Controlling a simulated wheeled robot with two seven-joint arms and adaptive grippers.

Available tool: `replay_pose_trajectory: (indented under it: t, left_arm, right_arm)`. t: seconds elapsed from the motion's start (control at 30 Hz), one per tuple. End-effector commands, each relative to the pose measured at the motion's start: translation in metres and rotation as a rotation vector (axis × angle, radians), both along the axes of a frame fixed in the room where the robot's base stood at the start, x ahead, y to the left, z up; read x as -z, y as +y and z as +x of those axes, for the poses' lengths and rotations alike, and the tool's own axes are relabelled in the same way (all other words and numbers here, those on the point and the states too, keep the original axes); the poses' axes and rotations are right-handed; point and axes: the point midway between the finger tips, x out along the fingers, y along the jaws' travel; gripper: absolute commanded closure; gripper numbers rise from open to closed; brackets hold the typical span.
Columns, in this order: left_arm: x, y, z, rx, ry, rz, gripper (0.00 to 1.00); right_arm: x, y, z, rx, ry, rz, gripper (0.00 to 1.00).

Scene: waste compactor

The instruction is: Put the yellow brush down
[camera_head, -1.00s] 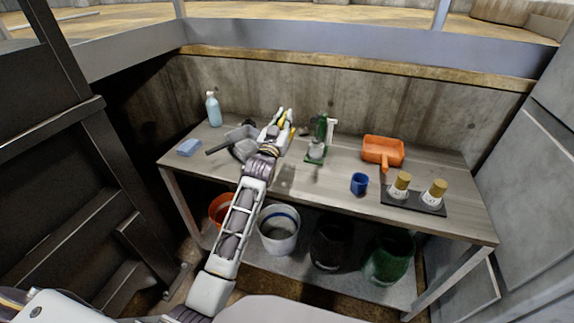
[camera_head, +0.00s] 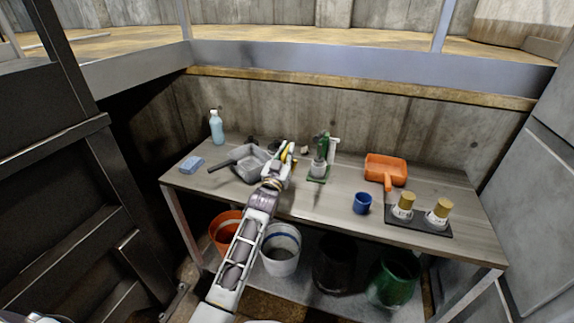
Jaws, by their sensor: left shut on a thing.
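The yellow brush (camera_head: 285,153) shows as a small yellow piece between the fingers of my left gripper (camera_head: 287,155). The gripper is shut on it above the back middle of the table (camera_head: 330,200), beside the grey dustpan. Most of the brush is hidden by the gripper, and I cannot tell whether it touches the tabletop. My right gripper is not in view.
The grey dustpan (camera_head: 252,168) lies left of my gripper, and a green and white tool on a stand (camera_head: 319,165) is close on its right. An orange dustpan (camera_head: 386,168), a blue cup (camera_head: 362,203), a blue bottle (camera_head: 216,128) and a blue sponge (camera_head: 192,164) also occupy the table.

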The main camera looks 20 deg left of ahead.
Motion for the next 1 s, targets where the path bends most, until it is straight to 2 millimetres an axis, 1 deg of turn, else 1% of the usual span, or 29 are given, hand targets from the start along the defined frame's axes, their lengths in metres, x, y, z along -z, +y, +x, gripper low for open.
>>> replay_pose_trajectory:
  t: [0.17, 0.43, 0.53, 0.63, 0.8, 1.0]
  left_arm:
    - [0.005, 0.000, 0.000, 0.000, -0.002, 0.000, 1.00]
    - [0.006, 0.000, 0.000, 0.000, -0.002, 0.000, 1.00]
    - [0.011, 0.000, 0.000, 0.000, -0.001, 0.000, 1.00]
    - [0.021, 0.000, 0.000, -0.001, 0.000, 0.000, 1.00]
    - [0.038, 0.001, 0.000, -0.001, -0.001, 0.000, 1.00]
    - [0.043, 0.001, 0.000, -0.001, -0.002, 0.000, 1.00]
  right_arm:
    - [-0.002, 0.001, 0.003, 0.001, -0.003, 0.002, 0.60]
    - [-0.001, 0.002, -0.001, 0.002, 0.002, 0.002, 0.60]
    - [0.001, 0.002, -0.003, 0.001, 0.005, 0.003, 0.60]
    - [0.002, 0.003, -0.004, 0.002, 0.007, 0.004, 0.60]
    - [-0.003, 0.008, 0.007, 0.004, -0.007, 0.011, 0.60]
    - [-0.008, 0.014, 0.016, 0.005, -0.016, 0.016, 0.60]
